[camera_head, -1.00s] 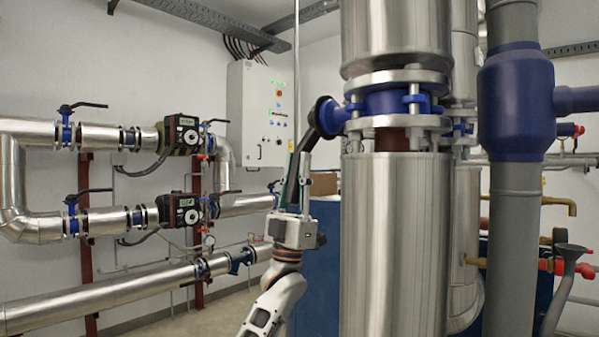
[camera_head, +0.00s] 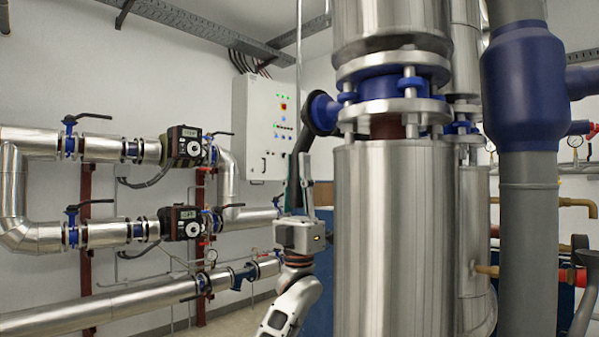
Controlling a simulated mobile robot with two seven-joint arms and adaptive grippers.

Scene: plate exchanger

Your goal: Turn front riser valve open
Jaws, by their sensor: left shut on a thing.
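The front riser valve (camera_head: 388,88) is a blue body clamped between silver flanges on the thick metal-clad riser pipe. Its round blue stem hub (camera_head: 320,112) sticks out to the left. A dark lever handle (camera_head: 303,146) runs from the hub downward and slightly left. My left gripper (camera_head: 300,192) is at the lower end of this lever, with my arm coming up from below. It is shut on the lever, whose lower end is partly hidden by the fingers.
The clad riser pipe (camera_head: 395,240) stands just right of my left arm. A grey pipe with a blue fitting (camera_head: 523,85) stands further right. A white control cabinet (camera_head: 265,120) hangs behind. Pipes with pumps (camera_head: 184,146) and black-levered valves line the left wall.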

